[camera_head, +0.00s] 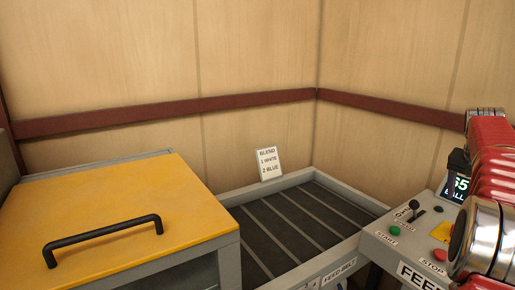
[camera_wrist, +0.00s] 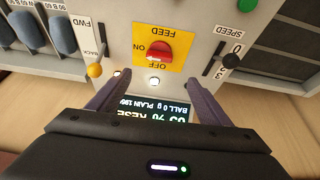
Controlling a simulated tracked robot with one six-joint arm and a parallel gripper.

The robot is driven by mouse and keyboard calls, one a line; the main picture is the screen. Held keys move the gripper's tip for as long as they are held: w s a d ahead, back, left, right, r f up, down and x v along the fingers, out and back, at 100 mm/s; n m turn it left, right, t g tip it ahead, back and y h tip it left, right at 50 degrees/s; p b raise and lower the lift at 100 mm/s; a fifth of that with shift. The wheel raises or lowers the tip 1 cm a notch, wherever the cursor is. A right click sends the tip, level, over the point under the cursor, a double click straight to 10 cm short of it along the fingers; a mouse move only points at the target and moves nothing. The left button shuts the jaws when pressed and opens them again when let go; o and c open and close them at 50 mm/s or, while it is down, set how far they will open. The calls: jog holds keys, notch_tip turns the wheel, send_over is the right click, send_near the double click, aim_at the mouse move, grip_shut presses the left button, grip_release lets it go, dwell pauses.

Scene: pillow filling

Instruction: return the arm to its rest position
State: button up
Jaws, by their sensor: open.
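My gripper (camera_wrist: 156,77) is open and empty in the wrist view. Its two dark fingers point at a control panel that appears upside down. Between and beyond the fingers are a red FEED switch (camera_wrist: 154,51) on a yellow ON/OFF plate and a small white lamp (camera_wrist: 153,81). A lit display (camera_wrist: 155,108) is partly covered by the gripper. My red and metal arm (camera_head: 490,190) stands at the right edge of the head view, in front of part of the panel. The gripper itself is not in the head view.
The grey control panel (camera_head: 392,252) has a green START button (camera_head: 395,231) and a SPEED lever (camera_wrist: 231,60). A FWD/BACK lever (camera_wrist: 95,70) is beside the left finger. A yellow lid (camera_head: 120,205) with a black handle is left of the empty feed belt (camera_head: 290,230). A blend sign (camera_head: 268,164) stands behind.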

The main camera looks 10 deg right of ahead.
jog(key=s+a+f+n, duration=0.1)
jog(key=a+f, duration=0.2)
jog(key=f, duration=0.3)
jog(key=s+a+f+n+y, duration=0.1)
jog(key=a+n, duration=0.1)
jog(key=a, duration=0.8)
jog(key=s+a+f+n+y, duration=0.1)
jog(key=s+a+n, duration=0.1)
jog(key=a, duration=0.7)
jog(key=s+a+n+t, duration=0.1)
jog(key=s+a, duration=0.4)
jog(key=a, duration=0.5)
jog(key=s+a+f+n+t+y, duration=0.1)
jog(key=s+a+n, duration=0.3)
jog(key=a, duration=0.7)
jog(key=s+a+n+t+y, duration=0.1)
jog(key=s+a+n, duration=0.2)
jog(key=s+a, duration=0.4)
jog(key=shift+s+a+f+t, duration=0.2)
jog(key=shift+a+t, duration=0.2)
jog(key=shift+a, duration=1.7)
